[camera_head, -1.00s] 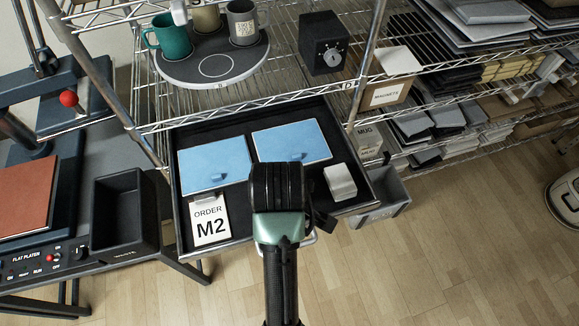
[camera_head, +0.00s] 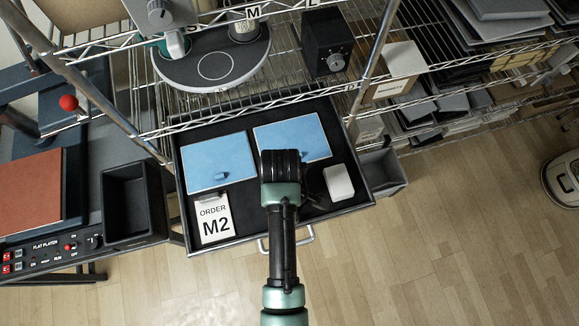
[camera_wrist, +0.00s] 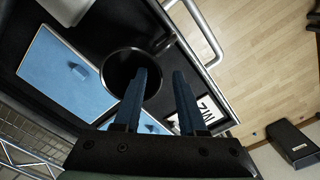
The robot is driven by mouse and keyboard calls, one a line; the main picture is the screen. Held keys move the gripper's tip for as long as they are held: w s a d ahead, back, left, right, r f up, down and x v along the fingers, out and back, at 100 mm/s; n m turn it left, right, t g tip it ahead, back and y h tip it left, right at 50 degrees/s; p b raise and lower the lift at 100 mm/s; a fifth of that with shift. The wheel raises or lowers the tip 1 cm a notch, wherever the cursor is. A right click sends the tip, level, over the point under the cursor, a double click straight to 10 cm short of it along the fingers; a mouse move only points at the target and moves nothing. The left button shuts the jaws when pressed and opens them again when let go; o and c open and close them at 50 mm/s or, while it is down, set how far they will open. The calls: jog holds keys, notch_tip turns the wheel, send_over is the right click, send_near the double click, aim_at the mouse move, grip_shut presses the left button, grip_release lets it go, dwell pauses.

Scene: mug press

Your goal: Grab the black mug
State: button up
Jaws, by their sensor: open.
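The black mug (camera_wrist: 117,68) stands in the dark drawer in the wrist view, its round opening facing the camera and its handle (camera_wrist: 166,42) pointing to the upper right. In the head view my arm hides most of it; only a dark part (camera_head: 316,186) shows right of my gripper (camera_head: 281,160). In the wrist view my gripper (camera_wrist: 159,74) is open and empty, its two blue-grey fingers apart. The left finger overlaps the mug's right rim in the picture; the right finger lies to the right of the mug. I cannot tell whether either touches it.
The drawer (camera_head: 262,226) also holds two blue panels (camera_head: 217,161), a white block (camera_head: 339,183) and an order card reading M2 (camera_head: 214,220). A wire shelf with a round tray (camera_head: 180,74) and a black box (camera_head: 325,45) is behind. A black bin (camera_head: 126,203) stands left.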

jog(key=shift+a+f+p, duration=0.1)
jog(key=shift+f+p, duration=0.45)
jog(key=shift+f, duration=2.25)
jog(key=shift+c, duration=0.2)
grip_shut()
